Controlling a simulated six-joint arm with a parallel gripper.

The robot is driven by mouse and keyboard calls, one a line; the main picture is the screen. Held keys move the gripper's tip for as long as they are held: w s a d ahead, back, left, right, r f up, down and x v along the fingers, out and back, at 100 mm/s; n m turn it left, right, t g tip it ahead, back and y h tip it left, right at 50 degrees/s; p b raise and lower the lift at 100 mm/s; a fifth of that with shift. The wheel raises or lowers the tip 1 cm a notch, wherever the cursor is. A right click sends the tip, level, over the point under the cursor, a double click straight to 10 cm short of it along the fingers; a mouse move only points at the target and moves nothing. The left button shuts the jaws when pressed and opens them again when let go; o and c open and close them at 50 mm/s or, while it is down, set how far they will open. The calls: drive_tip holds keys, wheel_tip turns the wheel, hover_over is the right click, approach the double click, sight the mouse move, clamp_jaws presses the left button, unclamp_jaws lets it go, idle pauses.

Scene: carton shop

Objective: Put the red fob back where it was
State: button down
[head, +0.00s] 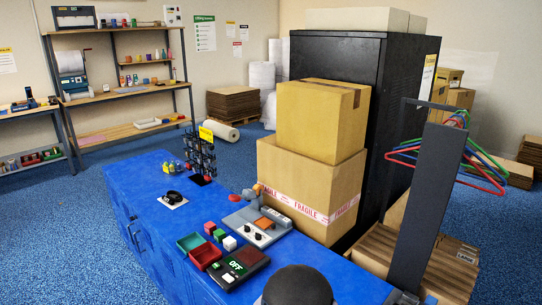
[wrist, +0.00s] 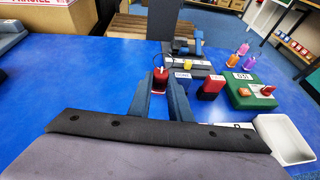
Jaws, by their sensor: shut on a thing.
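In the wrist view, my gripper (wrist: 161,88) points away from the camera over the blue counter. Its two blue-grey fingers are shut on the small red fob (wrist: 160,76). A thin dark loop shows above the fob. The fob's lower part is hidden between the fingers. I cannot tell from this view how high it is above the counter. In the head view I cannot make out my fingers or pick out the fob. A dark rack with small hanging items and a yellow sign (head: 206,134) stands on the counter there.
In the wrist view, a red block (wrist: 212,86), a green block (wrist: 246,92) and a white tray (wrist: 290,145) are right of my fingers. In the head view, stacked cartons (head: 310,180) bound the counter's right side. A control box marked OFF (head: 240,265) sits in front.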

drive_tip(key=s+a+r+p, duration=0.3)
drive_tip(key=s, duration=0.4)
drive_tip(key=shift+r+p, duration=0.4)
drive_tip(key=shift+f, duration=0.1)
drive_tip(key=w+d+f+m+g+h+b, duration=0.25)
drive_tip(key=w+d+m+g+b, duration=0.35)
drive_tip(key=w+d+b, duration=0.55)
drive_tip(key=s+d+r+m+g+b, duration=0.1)
drive_tip(key=s+d+m+g+b, duration=0.25)
drive_tip(key=d, duration=0.65)
drive_tip(key=s+d+r+m+g+b, duration=0.1)
drive_tip(key=d+m+g+b, duration=0.25)
drive_tip(key=d+b, duration=0.45)
drive_tip(key=shift+n+y, duration=0.35)
drive_tip(key=shift+n, duration=0.15)
drive_tip(key=shift+s+d+f+p, duration=0.1)
drive_tip(key=shift+d+f+p, duration=0.2)
drive_tip(key=shift+f, duration=1.35)
drive_tip(key=shift+d+f+p, duration=0.25)
drive_tip(key=shift+f+p, duration=0.1)
drive_tip(key=shift+f, duration=1.25)
drive_tip(key=shift+s+d+f+p, duration=0.1)
drive_tip(key=shift+d+f+p, duration=0.2)
drive_tip(key=shift+f, duration=1.35)
